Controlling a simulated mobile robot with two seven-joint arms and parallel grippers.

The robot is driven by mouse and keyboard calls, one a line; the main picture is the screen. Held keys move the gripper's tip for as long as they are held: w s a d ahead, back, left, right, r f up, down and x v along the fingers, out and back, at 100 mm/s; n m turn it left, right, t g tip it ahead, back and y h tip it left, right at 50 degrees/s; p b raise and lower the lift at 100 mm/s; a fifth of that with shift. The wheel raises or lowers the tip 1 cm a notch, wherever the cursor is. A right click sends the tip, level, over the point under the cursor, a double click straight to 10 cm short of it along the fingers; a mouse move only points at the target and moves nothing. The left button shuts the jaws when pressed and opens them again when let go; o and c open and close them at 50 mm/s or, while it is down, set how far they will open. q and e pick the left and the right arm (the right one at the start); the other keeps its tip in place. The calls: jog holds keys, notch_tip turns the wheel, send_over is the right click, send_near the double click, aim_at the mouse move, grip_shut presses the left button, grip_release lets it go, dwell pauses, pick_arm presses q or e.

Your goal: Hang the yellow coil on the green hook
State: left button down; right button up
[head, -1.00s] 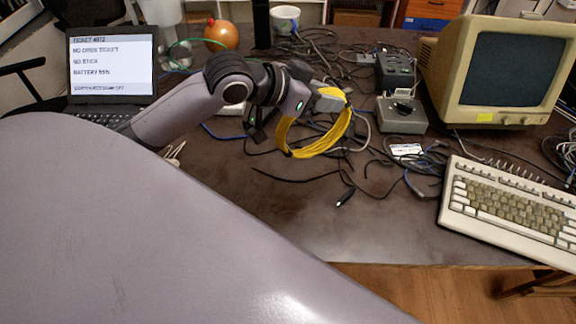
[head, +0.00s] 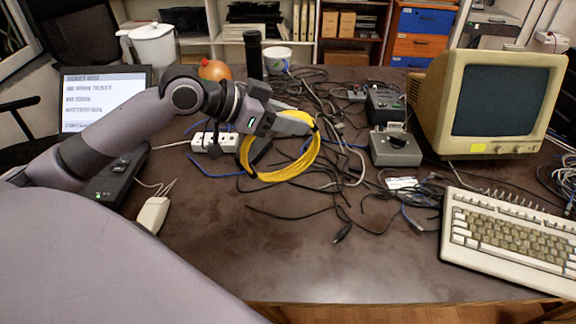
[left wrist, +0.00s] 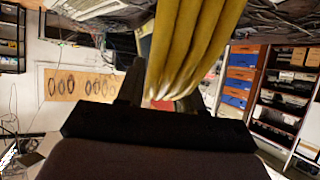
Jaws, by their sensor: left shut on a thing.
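The yellow coil (head: 272,177) is a loop of thin yellow cable. It hangs from my left gripper (head: 301,124) over the desk, in front of the cable tangle. The gripper is shut on the upper right part of the loop. In the left wrist view, the coil's yellow strands (left wrist: 195,45) run up between the fingers of my left gripper (left wrist: 160,92) and fill the middle. I cannot make out a green hook in either current view. My right gripper is not in view.
The desk (head: 290,250) has bare room in front. Black cables, a grey box (head: 395,148), a beige monitor (head: 495,105) and a keyboard (head: 510,235) lie to the right. A white power strip (head: 213,143) is behind the arm. A wooden board (left wrist: 80,86) holds several dark rings.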

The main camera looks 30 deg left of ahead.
aim_at(301, 163)
pick_arm(q)
notch_tip(301, 163, down, 10)
jog(key=shift+r+b, duration=0.15)
jog(key=shift+b, duration=0.2)
jog(key=shift+f, duration=0.2)
